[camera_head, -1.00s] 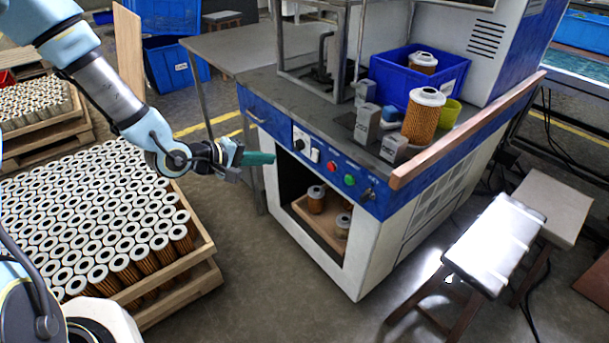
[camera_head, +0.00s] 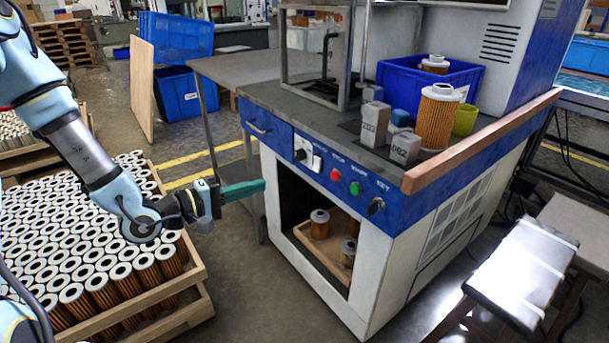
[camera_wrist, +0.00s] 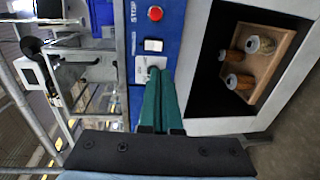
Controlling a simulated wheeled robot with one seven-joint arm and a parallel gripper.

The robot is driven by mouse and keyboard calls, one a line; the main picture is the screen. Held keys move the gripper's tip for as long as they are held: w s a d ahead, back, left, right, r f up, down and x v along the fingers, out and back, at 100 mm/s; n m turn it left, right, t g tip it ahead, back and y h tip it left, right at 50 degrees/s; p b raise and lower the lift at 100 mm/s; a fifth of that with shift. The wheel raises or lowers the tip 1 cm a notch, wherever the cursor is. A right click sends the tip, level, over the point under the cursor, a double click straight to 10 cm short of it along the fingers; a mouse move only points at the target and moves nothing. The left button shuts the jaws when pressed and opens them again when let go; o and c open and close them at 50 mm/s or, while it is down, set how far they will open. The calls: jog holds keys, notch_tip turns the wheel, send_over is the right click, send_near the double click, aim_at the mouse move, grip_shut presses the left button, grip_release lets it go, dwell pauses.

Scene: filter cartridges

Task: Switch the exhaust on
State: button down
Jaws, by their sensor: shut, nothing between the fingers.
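The blue control panel on the machine's front carries a white plate with a black rotary knob (camera_head: 300,155), a white switch (camera_head: 317,163), a red STOP button (camera_head: 335,175), a green START button (camera_head: 355,188) and a key switch (camera_head: 376,206). I cannot read an exhaust label. My gripper (camera_head: 264,185) has teal fingers, shut and empty, left of and below the knob in the head view. In the wrist view its fingertips (camera_wrist: 156,70) overlap the knob's plate (camera_wrist: 141,70), partly hiding the knob. The white switch (camera_wrist: 153,45) and red button (camera_wrist: 155,13) lie beyond; contact is unclear.
Below the panel is an open bay with filter cartridges in a wooden tray (camera_head: 310,238). A blue bin (camera_head: 400,78), a cartridge (camera_head: 437,118) and grey blocks stand on top. A crate full of cartridges (camera_head: 190,285) is at left. A stool (camera_head: 510,270) stands right.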

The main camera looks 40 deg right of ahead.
aim_at(315, 170)
jog(key=shift+d, duration=0.1)
jog(key=d, duration=0.4)
jog(key=d+f, duration=0.1)
jog(key=d, duration=0.8)
jog(key=shift+s+d+f+p, duration=0.35)
jog(key=shift+s+f, duration=0.05)
jog(key=shift+d+b, duration=0.2)
jog(key=shift+b, duration=0.1)
